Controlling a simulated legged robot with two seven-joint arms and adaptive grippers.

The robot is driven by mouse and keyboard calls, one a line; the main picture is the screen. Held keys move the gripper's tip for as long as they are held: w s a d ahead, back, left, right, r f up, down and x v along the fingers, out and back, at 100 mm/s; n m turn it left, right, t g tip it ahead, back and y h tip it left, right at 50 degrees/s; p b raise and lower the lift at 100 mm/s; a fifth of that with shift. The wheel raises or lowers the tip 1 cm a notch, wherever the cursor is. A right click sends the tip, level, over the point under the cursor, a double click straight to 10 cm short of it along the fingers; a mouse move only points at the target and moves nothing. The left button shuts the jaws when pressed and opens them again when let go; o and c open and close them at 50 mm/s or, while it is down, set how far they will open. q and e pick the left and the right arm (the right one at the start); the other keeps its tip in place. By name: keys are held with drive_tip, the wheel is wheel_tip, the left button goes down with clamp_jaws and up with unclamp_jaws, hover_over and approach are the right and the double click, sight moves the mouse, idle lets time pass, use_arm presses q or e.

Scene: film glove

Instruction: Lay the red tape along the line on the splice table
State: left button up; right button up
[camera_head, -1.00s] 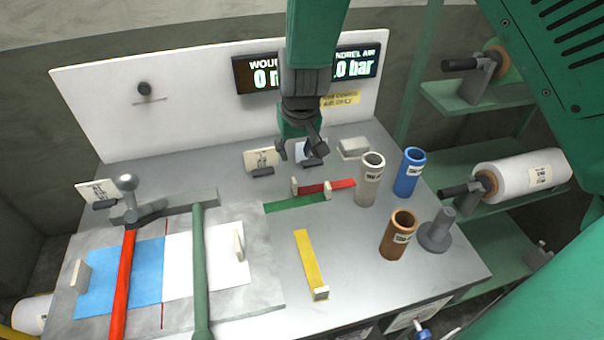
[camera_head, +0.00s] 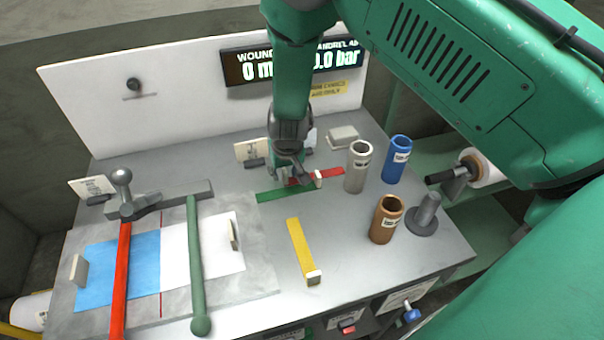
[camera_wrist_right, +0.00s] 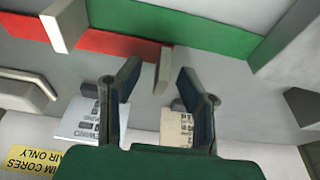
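The red tape (camera_head: 331,172) is a short strip on the grey table, beside the green strip (camera_head: 272,195). In the right wrist view, the red tape (camera_wrist_right: 110,43) has a cream tab (camera_wrist_right: 163,72) at its near end. My right gripper (camera_head: 297,180) is low over that end and partly hides it. In the right wrist view its fingers (camera_wrist_right: 158,70) are apart, with the tab between their tips; I cannot tell contact. The splice table (camera_head: 255,275) holds a blue sheet (camera_head: 95,275) and a white sheet (camera_head: 220,250), with a thin red line (camera_head: 161,290) between them. My left gripper is not in view.
A yellow strip (camera_head: 300,245) lies in front. Grey (camera_head: 357,170), blue (camera_head: 396,160) and brown (camera_head: 385,220) tubes stand to the right. A red bar (camera_head: 121,280) and a green bar (camera_head: 195,265) cross the splice table. A white backboard (camera_head: 180,110) stands behind.

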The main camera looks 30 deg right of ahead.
drive_tip(key=shift+a, duration=0.2)
drive_tip(key=shift+c, duration=0.8)
drive_tip(key=shift+s, duration=0.1)
clamp_jaws()
drive_tip(key=shift+d, duration=0.15)
